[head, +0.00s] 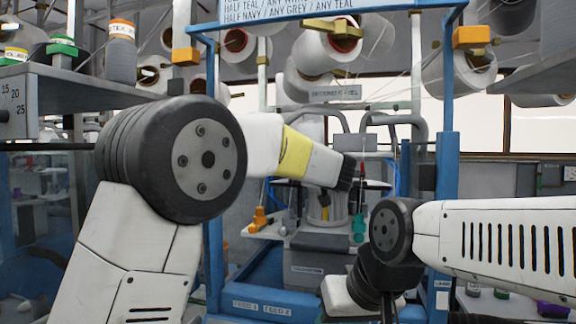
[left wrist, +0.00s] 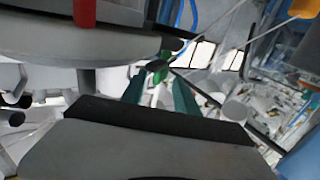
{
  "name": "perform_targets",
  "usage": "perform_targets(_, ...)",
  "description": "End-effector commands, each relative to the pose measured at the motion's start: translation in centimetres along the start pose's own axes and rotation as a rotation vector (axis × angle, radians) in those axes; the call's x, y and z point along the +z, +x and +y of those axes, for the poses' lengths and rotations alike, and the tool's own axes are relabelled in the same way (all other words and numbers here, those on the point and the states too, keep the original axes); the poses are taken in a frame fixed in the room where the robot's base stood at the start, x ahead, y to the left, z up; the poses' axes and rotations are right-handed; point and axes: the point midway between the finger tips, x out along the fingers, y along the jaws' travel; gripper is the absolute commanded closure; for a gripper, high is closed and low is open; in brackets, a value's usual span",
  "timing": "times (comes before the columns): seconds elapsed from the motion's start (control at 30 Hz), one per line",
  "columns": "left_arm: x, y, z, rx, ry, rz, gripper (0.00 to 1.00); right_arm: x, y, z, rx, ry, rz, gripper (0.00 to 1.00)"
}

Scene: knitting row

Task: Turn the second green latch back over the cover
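In the left wrist view my left gripper (left wrist: 158,88) has its two teal fingers apart. A small green latch (left wrist: 161,68) with a dark end shows between and just beyond the fingertips; I cannot tell whether they touch it. A large grey rounded part (left wrist: 60,40), perhaps the cover, fills the upper left beside it. In the head view my left arm reaches across to the grey cylindrical machine part (head: 321,206), and its dark wrist end hides much there. The latch cannot be made out in the head view. My right arm bends down at lower right; its gripper is out of view.
A blue frame (head: 447,165) surrounds the machine. An orange fitting (head: 259,218) and a teal item (head: 358,228) stand near the cylinder. A shelf (head: 95,88) with yarn cones is at left. A red post (left wrist: 84,12) stands near the left gripper.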

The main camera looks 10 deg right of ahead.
Motion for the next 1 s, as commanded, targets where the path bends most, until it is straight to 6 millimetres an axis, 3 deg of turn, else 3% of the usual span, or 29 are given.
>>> perform_targets(0.07,0.00,-0.02,0.00,0.000,0.000,0.000,0.63,0.00,0.00,0.00,0.000,0.000,0.000,0.68)
perform_targets(0.27,-0.01,-0.03,-0.02,-0.001,0.000,0.000,1.00,0.00,0.00,0.00,0.000,0.000,0.000,0.68)
perform_targets(1.0,-0.02,-0.06,0.03,0.000,0.000,0.000,1.00,0.00,0.00,0.00,0.000,0.000,0.000,0.68)
